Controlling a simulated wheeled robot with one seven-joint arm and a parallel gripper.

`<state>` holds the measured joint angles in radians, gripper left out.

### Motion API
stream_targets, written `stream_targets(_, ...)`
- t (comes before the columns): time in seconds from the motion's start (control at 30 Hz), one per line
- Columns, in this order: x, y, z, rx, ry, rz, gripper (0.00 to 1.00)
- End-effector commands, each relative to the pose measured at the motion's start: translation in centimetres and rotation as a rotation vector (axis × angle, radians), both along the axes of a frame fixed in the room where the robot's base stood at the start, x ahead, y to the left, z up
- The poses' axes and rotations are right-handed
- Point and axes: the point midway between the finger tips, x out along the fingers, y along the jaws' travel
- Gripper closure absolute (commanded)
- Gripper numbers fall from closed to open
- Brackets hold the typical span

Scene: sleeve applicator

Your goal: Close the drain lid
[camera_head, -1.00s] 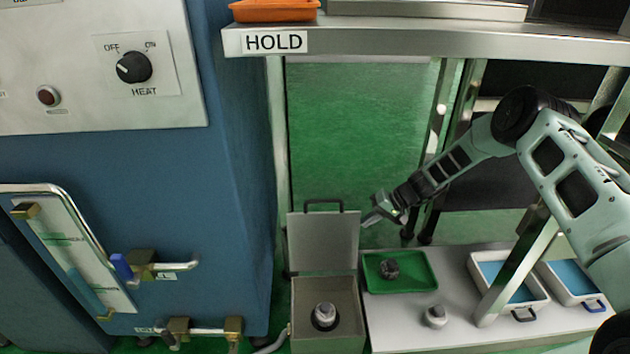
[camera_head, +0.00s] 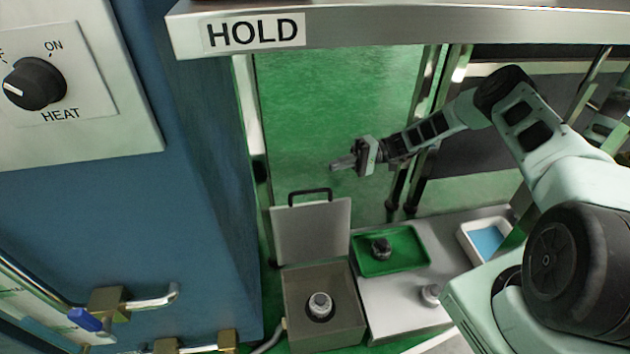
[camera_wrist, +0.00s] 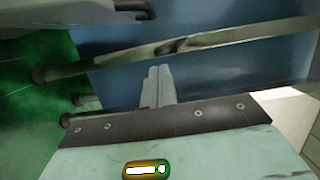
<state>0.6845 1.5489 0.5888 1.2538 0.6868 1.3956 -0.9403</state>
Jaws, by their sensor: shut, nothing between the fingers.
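The drain box (camera_head: 290,309) stands low at the lower middle of the head view. Its grey lid (camera_head: 312,234) stands open and upright at the back, with a black handle (camera_head: 310,192) on its top edge. A grey and white round part (camera_head: 320,305) sits in a dark round opening inside the box. My gripper (camera_head: 342,164) is shut and empty, above and a little right of the lid's handle, apart from it. In the wrist view the closed fingers (camera_wrist: 158,85) point toward a blue surface; the lid does not clearly show there.
A green tray (camera_head: 408,262) with a dark part (camera_head: 381,248) lies on the low grey bench (camera_head: 385,300) right of the box. A blue cabinet (camera_head: 190,210) with pipes stands left. The HOLD shelf (camera_head: 370,28) crosses above. Green floor lies open behind the lid.

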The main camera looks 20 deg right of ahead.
Motion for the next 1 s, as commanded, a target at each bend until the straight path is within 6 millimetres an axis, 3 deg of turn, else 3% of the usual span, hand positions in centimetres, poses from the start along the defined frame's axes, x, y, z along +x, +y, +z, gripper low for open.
stream_targets(0.33,-0.4,7.4,-0.4,-0.001,0.001,0.005,1.0)
stream_targets(0.63,-3.7,7.9,-0.3,-0.002,0.001,0.001,1.0)
stream_targets(1.0,-4.3,8.0,-0.2,-0.003,0.0,0.0,1.0)
